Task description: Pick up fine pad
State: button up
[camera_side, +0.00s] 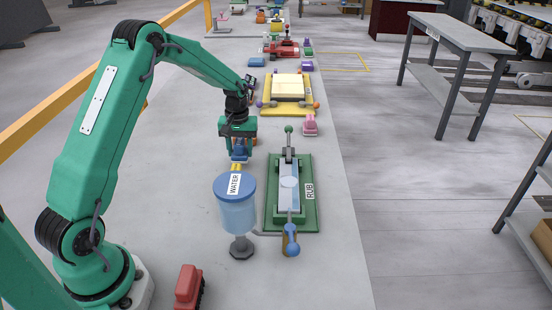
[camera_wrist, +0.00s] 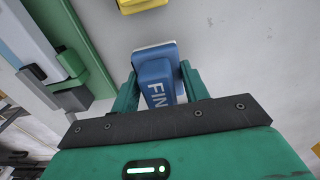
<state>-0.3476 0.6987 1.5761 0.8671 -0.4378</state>
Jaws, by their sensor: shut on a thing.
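The fine pad is a blue block with a pale edge and white letters reading "FIN" in the wrist view (camera_wrist: 157,72). My gripper (camera_wrist: 160,85) is shut on it, with one green finger on each side. In the side view my gripper (camera_side: 238,147) points down behind the water container, and the blue pad (camera_side: 239,154) shows below it. I cannot tell whether the pad touches the slab.
A blue container marked WATER (camera_side: 237,213) stands just in front of the pad. A yellow block (camera_side: 236,167) lies between them. A green base marked RUB (camera_side: 308,215) with a lever is to the right. A red block (camera_side: 188,287) is at the front.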

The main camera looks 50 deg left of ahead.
jog(key=shift+r, duration=0.85)
jog(key=s+d+r, duration=0.2)
jog(key=d+r, duration=0.4)
jog(key=d, duration=0.5)
jog(key=shift+s+d+r, duration=0.15)
jog(key=shift+d+r, duration=0.1)
jog(key=shift+r, duration=0.15)
jog(key=o, duration=0.5)
jog(key=c, duration=0.3)
jog(key=shift+w+d+r, duration=0.2)
jog(key=shift+w+d, duration=0.75)
jog(key=shift+w, duration=0.1)
jog(key=shift+w+d+r, duration=0.2)
jog(key=shift+w+d, duration=0.8)
jog(key=shift+w, duration=0.05)
jog(key=shift+w+d+r, duration=0.2)
jog(key=shift+w+d, duration=0.75)
jog(key=shift+w, duration=0.1)
jog(key=shift+c, duration=0.2)
